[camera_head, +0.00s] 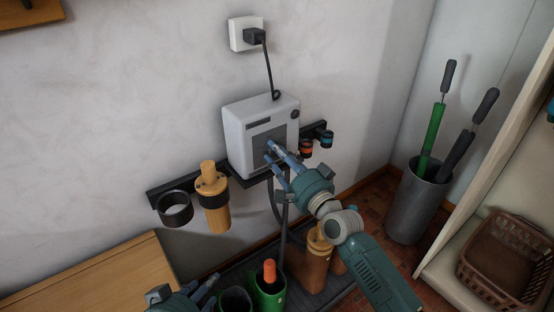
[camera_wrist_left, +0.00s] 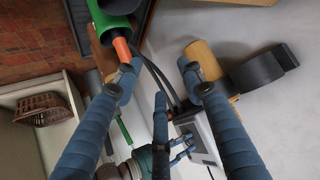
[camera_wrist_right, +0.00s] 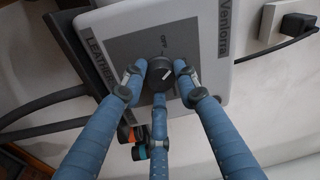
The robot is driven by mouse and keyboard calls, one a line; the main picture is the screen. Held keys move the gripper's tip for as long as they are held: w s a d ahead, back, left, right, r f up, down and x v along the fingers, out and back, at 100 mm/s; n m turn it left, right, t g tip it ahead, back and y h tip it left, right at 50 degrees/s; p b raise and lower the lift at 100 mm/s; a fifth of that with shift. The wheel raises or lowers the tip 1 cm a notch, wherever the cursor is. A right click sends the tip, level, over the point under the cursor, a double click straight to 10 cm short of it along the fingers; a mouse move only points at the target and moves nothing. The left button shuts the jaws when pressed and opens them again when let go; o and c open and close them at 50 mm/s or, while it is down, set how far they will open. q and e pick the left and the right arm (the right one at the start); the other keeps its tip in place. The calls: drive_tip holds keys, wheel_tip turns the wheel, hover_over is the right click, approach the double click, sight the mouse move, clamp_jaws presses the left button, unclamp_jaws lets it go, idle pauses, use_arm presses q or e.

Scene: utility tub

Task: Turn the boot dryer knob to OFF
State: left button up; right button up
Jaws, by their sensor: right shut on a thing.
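The boot dryer (camera_head: 250,112) is a white box on the wall with a grey front panel. Its dark round knob (camera_wrist_right: 160,68) shows in the right wrist view, with a white pointer line slanting across it. The word OFF is printed just above the knob and LEATHER to its left. My right gripper (camera_head: 272,156) is at the front panel; in the right wrist view its fingers (camera_wrist_right: 159,82) are closed around the knob. In the head view the fingers hide the knob. My left gripper (camera_wrist_left: 160,88) is open and empty, low at the bottom edge of the head view.
A plug (camera_head: 255,36) feeds the dryer. A grey bin (camera_head: 416,205) and brown basket (camera_head: 505,258) are at right.

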use_arm(q)
drive_tip(key=w+d+r+t+h+b, duration=0.1)
drive_tip(key=w+d+r+t, duration=0.2)
drive_tip(key=r, duration=0.7)
drive_tip(key=shift+w+t+h+b, duration=0.4)
drive_tip(key=shift+w+t, duration=0.9)
drive_tip(key=shift+w, duration=0.35)
use_arm(e)
drive_tip(key=shift+w+d+r+n+y, duration=0.1)
drive_tip(key=shift+n+y, duration=0.05)
drive_tip(key=shift+n, duration=0.9)
drive_tip(key=shift+w+d+r+n+y, duration=0.1)
drive_tip(key=shift+d+n, duration=0.05)
drive_tip(key=shift+n, duration=0.95)
drive_tip(key=shift+d+r+n+y, duration=0.1)
drive_tip(key=shift+n+y, duration=0.05)
drive_tip(key=shift+n, duration=0.9)
drive_tip(key=o, duration=1.1)
drive_tip(key=shift+o, duration=0.3)
use_arm(q)
drive_tip(key=shift+d, duration=0.1)
use_arm(e)
drive_tip(key=shift+f, duration=0.1)
drive_tip(key=shift+s+f, duration=0.1)
drive_tip(key=shift+s, duration=0.1)
drive_tip(key=v, duration=1.1)
drive_tip(key=shift+s+d, duration=0.25)
drive_tip(key=shift+d, duration=0.1)
